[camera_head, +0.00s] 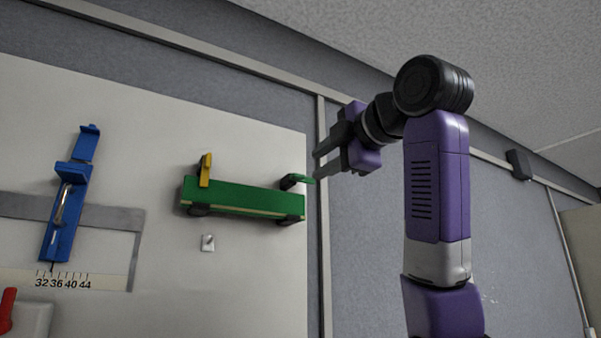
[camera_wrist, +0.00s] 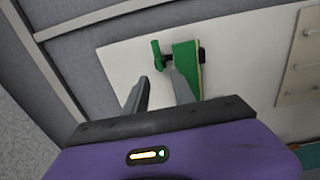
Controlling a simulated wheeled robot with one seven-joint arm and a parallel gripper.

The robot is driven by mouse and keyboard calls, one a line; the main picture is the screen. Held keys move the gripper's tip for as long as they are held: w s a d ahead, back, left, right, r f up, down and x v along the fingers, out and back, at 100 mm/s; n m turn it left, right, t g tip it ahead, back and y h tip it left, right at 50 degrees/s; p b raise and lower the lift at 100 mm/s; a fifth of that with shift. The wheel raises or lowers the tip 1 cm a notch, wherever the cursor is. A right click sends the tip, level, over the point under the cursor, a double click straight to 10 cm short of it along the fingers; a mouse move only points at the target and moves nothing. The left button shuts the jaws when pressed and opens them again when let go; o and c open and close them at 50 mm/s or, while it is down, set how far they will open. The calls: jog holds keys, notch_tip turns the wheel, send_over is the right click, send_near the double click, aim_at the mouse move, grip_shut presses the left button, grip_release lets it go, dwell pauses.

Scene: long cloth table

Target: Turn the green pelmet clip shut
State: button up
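The green clip (camera_head: 301,179) sits on a black pivot at the right end of a green bar (camera_head: 245,199) on the white wall panel. It sticks out to the right, past the bar's end. In the wrist view the green clip (camera_wrist: 157,54) stands apart from the bar (camera_wrist: 186,66), joined by the black pivot. My gripper (camera_head: 317,165) is beside the clip, to its right in the head view. In the wrist view my gripper (camera_wrist: 157,75) shows its two grey fingers apart, with nothing held between them. The clip appears just beyond the fingertips; contact cannot be told.
A yellow clip (camera_head: 205,170) stands up at the bar's left. A small white switch plate (camera_head: 208,243) is below the bar. A blue sliding fixture (camera_head: 65,210) and number scale (camera_head: 65,279) are at left, with a red lever (camera_head: 7,308) at lower left.

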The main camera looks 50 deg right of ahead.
aim_at(300, 176)
jog(key=p+x, duration=0.3)
jog(key=x, duration=0.4)
jog(key=shift+w+d, duration=0.15)
jog(key=shift+w, duration=0.15)
jog(key=shift+c, duration=0.4)
grip_shut()
